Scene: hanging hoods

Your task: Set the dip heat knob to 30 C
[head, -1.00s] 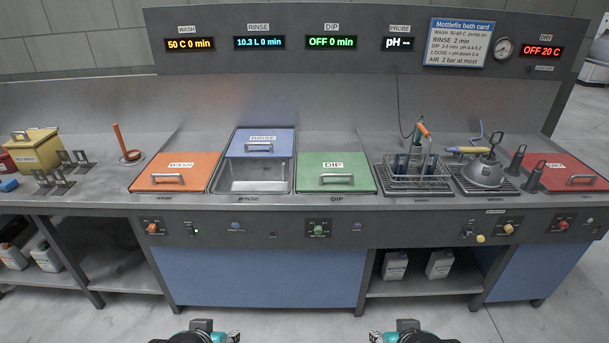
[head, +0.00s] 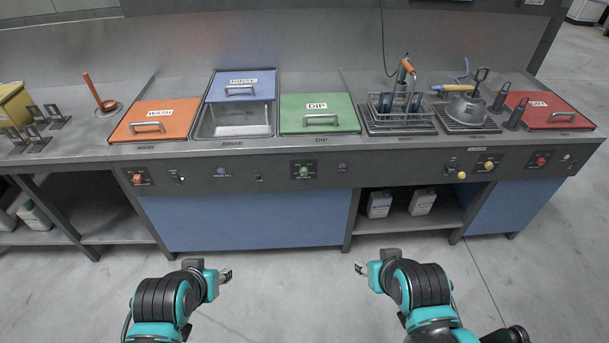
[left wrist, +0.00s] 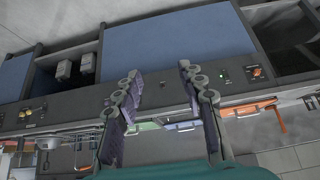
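The dip heat knob (head: 303,171) is a small green knob on a dark plate, on the front panel below the green DIP lid (head: 330,108). Its setting is too small to read. My left gripper (head: 227,275) is low in front of the blue cabinet, left of the knob and apart from it. In the left wrist view its two fingers (left wrist: 160,82) are spread with nothing between them.
An orange knob (head: 137,178) sits left under the WASH lid (head: 153,119), a yellow knob (head: 488,166) and a red knob (head: 540,161) to the right. A blue button (head: 342,167) is beside the dip knob. The floor (head: 285,295) in front is clear.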

